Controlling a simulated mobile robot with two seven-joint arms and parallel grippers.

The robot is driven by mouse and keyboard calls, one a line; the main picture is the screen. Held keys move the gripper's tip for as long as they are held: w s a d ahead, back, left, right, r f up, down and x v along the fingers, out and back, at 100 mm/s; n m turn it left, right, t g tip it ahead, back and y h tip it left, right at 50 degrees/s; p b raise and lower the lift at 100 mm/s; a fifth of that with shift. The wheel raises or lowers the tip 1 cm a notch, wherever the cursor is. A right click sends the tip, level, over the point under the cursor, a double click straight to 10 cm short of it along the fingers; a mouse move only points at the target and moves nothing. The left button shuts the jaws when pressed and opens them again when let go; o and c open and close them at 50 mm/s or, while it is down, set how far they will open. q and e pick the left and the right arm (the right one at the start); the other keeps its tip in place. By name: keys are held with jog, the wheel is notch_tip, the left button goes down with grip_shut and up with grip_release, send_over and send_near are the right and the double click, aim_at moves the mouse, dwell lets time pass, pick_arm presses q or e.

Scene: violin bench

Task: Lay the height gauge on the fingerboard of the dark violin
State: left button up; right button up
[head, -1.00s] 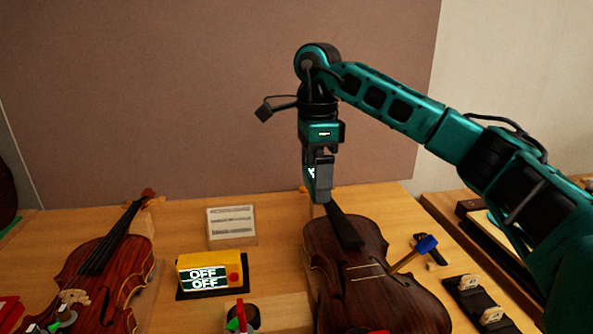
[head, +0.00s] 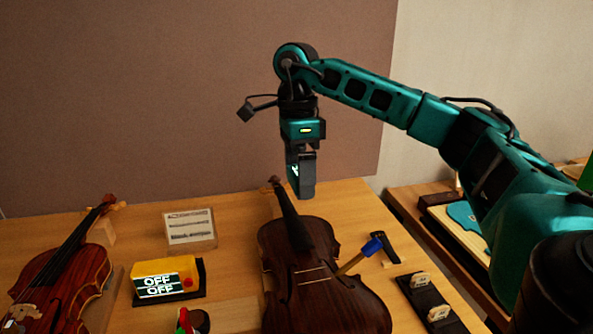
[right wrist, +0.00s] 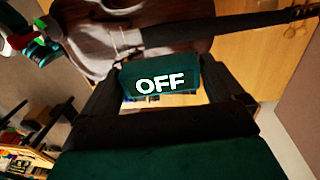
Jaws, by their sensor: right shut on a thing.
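The dark violin (head: 325,308) lies on the bench at the lower middle of the head view, its neck pointing away from me. Its black fingerboard (head: 291,220) is bare in the part I see. My right gripper (head: 302,188) is over the neck end, beside the scroll in the picture. It is shut on the height gauge (right wrist: 168,76), a small dark green block reading "OFF" in the right wrist view. In the head view the gauge is mostly hidden by the fingers. The dark violin (right wrist: 140,35) is beyond the gauge in the wrist view. My left gripper is not in view.
A reddish violin (head: 65,275) lies at the left. A yellow box (head: 165,278) with two "OFF" displays and a card on a stand (head: 190,228) are between the violins. A blue-headed tool (head: 373,246) and a black rack (head: 430,302) are right of the dark violin.

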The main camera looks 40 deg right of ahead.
jog(key=b, duration=0.4)
send_over(299, 233)
jog(key=shift+w+d+f, duration=0.1)
jog(key=shift+w+f, duration=0.05)
jog(key=shift+f, duration=2.7)
jog(key=shift+p, duration=0.6)
jog(key=shift+p, duration=0.3)
jog(key=shift+f+b, duration=0.5)
jog(key=shift+f, duration=0.25)
jog(key=shift+f+b, duration=1)
jog(key=shift+f, duration=0.7)
jog(key=o, duration=0.7)
jog(key=shift+r, duration=0.15)
